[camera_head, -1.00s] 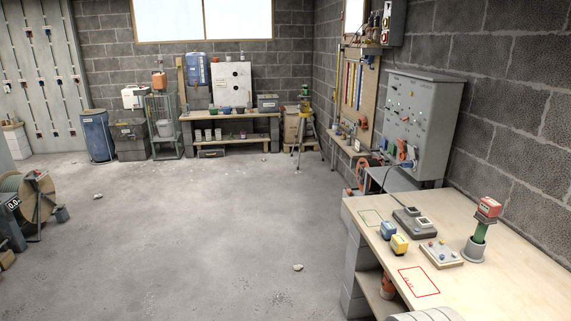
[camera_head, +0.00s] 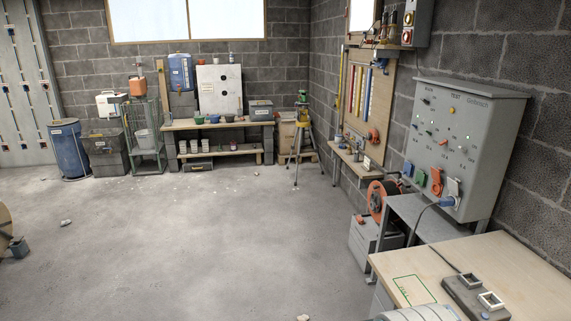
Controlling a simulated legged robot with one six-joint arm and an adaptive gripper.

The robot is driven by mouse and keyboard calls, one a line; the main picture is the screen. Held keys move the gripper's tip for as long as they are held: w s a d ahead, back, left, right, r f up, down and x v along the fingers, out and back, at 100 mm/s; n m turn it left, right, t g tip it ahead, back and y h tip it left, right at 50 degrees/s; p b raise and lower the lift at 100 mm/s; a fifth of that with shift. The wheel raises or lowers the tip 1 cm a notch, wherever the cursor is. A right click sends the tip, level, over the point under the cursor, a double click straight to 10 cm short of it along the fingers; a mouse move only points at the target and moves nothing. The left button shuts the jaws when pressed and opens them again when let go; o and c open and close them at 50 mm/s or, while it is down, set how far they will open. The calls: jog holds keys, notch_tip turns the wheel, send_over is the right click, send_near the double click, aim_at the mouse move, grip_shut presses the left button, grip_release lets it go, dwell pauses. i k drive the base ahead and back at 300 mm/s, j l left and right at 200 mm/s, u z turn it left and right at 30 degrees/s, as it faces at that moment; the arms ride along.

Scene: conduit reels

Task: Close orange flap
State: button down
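The orange flap (camera_head: 436,182) is on the lower front of the grey wall-side panel box (camera_head: 468,140), at the right of the head view. It sits in a row between a green flap (camera_head: 420,178) and a pale grey one (camera_head: 453,187). It seems to stand out from the panel face, but it is too small to tell its exact angle. A blue plug (camera_head: 446,202) with a dark cable is at the right end of the row. My gripper is not in view; a pale rounded part at the bottom edge seems to be my arm.
A wooden-topped bench (camera_head: 450,262) with a grey two-socket block (camera_head: 474,296) fills the lower right. A grey stand (camera_head: 425,215) is below the panel, with an orange reel (camera_head: 377,200) beside it. The concrete floor (camera_head: 210,250) at centre and left is mostly open.

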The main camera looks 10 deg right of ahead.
aim_at(435, 174)
jog(key=i, duration=2.95)
jog(key=i+z, duration=0.15)
jog(key=z, duration=0.25)
jog(key=i+z, duration=0.15)
jog(key=z, duration=0.3)
jog(key=i+j+z, duration=0.15)
jog(key=z, duration=1.95)
